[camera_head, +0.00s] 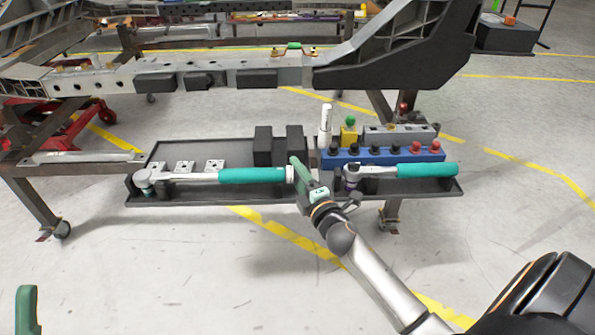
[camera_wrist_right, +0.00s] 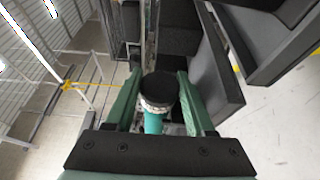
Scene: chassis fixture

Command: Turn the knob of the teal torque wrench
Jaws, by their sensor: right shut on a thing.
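A long teal-handled torque wrench (camera_head: 252,175) lies in the left part of the black tray, its ratchet head at the left end. My right gripper (camera_head: 297,172) is at the right end of its handle. In the right wrist view, the green fingers of the gripper (camera_wrist_right: 160,95) are shut on the round black-capped knob (camera_wrist_right: 160,88), with the teal handle below it. A shorter teal-handled wrench (camera_head: 428,170) lies to the right in the tray.
The black tray (camera_head: 232,194) also holds black blocks (camera_head: 263,146) and small metal plates (camera_head: 184,167). A blue rack (camera_head: 384,155) with black and red knobs stands behind the shorter wrench. The large chassis (camera_head: 225,77) spans the back. Open floor lies in front.

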